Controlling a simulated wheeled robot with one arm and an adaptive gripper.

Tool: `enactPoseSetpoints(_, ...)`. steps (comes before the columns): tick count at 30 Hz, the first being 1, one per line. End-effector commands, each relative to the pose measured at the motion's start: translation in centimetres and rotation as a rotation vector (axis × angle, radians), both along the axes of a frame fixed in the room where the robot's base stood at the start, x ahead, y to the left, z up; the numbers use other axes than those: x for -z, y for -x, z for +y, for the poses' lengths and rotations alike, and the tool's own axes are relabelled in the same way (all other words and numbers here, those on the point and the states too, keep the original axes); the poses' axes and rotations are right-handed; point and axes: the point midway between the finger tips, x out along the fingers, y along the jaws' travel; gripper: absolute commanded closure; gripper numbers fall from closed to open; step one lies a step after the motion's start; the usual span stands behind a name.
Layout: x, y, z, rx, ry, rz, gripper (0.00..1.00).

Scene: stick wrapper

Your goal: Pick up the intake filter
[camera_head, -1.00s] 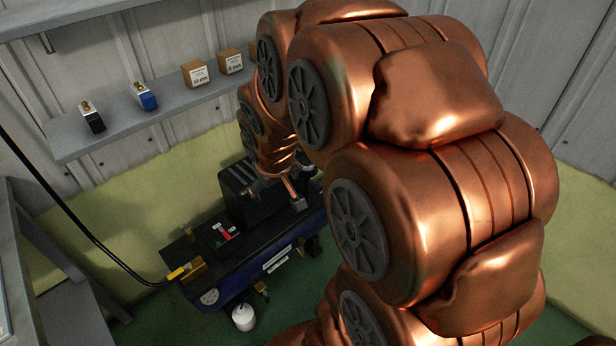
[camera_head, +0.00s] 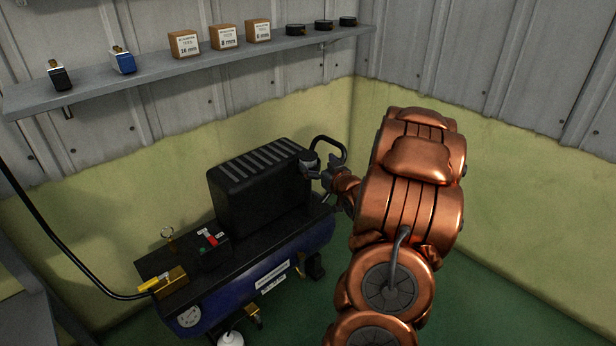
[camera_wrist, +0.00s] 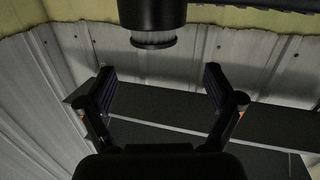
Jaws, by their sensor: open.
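A black round part with a pale ribbed band, which looks like the intake filter (camera_wrist: 153,25), is at the top middle of the wrist view. In the head view a small dark round part, likely the same filter (camera_head: 308,157), sits at the right end of the compressor's black housing (camera_head: 255,190). My gripper (camera_wrist: 160,85) is open, with empty space between its fingers; the filter appears beyond the fingertips in that picture. In the head view my gripper (camera_head: 325,177) is right by the filter, partly overlapping it; I cannot tell whether they touch.
The blue compressor tank (camera_head: 270,262) stands below the housing. A black curved handle (camera_head: 343,152) rises beside my gripper. A black hose (camera_head: 45,230) hangs at left. Green floor is clear at right.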

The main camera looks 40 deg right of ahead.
Motion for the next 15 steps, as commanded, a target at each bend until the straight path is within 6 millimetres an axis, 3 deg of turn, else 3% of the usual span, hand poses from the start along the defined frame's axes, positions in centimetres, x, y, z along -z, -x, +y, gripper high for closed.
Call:
enactPoseSetpoints(1,1.2,0.5,-0.6,0.003,-0.005,-0.027,0.09)
enactPoseSetpoints(6,1.2,1.0,-1.2,-0.001,-0.006,-0.090,0.09)
enactPoseSetpoints(15,0.9,-1.3,-1.8,-0.003,-0.001,-0.102,0.09)
